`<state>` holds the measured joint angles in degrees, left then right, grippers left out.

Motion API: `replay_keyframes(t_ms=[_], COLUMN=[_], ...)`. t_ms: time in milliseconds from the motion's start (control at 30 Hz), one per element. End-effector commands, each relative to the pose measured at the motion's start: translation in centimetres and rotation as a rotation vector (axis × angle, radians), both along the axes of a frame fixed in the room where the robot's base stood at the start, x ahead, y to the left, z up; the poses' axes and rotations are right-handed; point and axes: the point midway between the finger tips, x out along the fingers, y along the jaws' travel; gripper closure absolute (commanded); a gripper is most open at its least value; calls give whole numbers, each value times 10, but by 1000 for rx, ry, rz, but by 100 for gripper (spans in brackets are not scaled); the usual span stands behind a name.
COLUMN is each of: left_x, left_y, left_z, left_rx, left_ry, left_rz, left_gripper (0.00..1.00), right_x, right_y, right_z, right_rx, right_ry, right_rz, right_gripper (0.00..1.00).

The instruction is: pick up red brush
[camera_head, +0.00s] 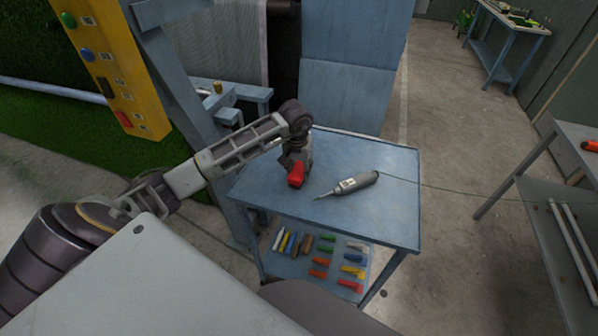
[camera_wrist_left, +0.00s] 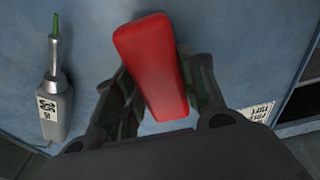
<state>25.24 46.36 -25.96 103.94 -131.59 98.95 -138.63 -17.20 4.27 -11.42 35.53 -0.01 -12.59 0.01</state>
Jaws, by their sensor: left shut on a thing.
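The red brush (camera_head: 296,175) is at the left gripper, near the left side of the blue table top (camera_head: 385,215). In the left wrist view the red brush (camera_wrist_left: 154,65) shows as a smooth red block between the two fingers. My left gripper (camera_head: 297,160) is shut on it; it also shows in the left wrist view (camera_wrist_left: 160,95). I cannot tell whether the brush touches the table. Any bristles are hidden. My right gripper is not in view.
A grey corded tool (camera_head: 350,185) with a green tip lies on the table, right of the gripper. Several coloured items (camera_head: 320,262) lie on the lower shelf. A yellow button panel (camera_head: 108,62) hangs at upper left. The table's front right is clear.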

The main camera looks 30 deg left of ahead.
Motion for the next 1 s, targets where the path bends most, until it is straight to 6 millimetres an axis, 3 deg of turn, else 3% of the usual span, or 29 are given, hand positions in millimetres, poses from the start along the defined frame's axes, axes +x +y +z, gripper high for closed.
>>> replay_keyframes(t_ms=[267, 633, 1000], left_x=[1, 1, 0], left_y=[1, 1, 1], left_z=[29, 73, 91], left_rx=[2, 1, 1], left_ry=[-5, -4, -1], left_rz=[0, 1, 0], left_gripper=[80, 80, 80], right_x=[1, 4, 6], right_y=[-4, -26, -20], right_z=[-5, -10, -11], right_rx=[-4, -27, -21], right_ry=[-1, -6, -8], right_rz=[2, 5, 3], right_gripper=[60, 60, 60])
